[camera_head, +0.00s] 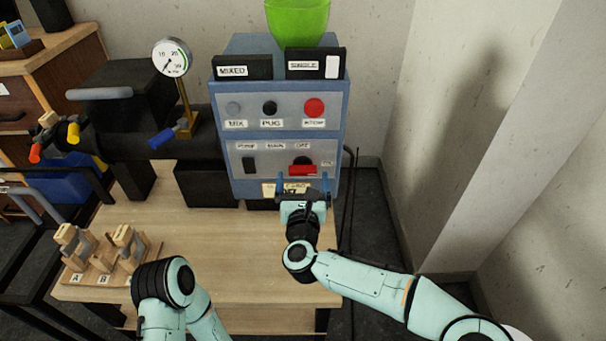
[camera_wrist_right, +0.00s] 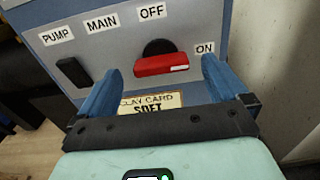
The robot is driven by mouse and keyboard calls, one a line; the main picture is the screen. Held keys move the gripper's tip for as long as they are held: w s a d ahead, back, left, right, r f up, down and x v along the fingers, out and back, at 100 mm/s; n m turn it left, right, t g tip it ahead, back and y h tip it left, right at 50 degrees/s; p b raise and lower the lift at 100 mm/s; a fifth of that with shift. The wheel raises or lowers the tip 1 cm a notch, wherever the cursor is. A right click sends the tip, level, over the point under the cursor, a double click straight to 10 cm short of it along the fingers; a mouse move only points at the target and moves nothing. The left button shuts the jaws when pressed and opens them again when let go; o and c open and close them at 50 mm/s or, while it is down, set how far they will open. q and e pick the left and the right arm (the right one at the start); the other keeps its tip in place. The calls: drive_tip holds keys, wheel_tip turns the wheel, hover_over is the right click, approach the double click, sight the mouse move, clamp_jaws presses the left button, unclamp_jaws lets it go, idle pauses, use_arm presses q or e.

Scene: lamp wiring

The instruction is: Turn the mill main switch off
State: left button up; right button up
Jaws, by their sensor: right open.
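The mill main switch is a red handle (camera_head: 302,170) on a black round base, on the lower panel of the blue control box (camera_head: 222,118). In the right wrist view the red handle (camera_wrist_right: 160,65) lies level, its white-marked end toward the ON label (camera_wrist_right: 204,48). The OFF label (camera_wrist_right: 152,12) is above it. My right gripper (camera_head: 304,183) is open in front of the panel, just below the handle. In the wrist view its blue fingers (camera_wrist_right: 161,72) stand left and right of the handle; contact cannot be told. My left gripper is out of view.
A black PUMP switch (camera_wrist_right: 72,71) sits left of the handle. A clay card (camera_wrist_right: 150,104) reading SOFT is below it. A red button (camera_head: 314,107) is on the upper panel. Wooden blocks (camera_head: 105,257) stand on the table's left. A wall is close on the right.

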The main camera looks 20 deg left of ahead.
sight(303, 169)
drive_tip(key=shift+x, duration=1.45)
drive_tip(key=c, duration=1)
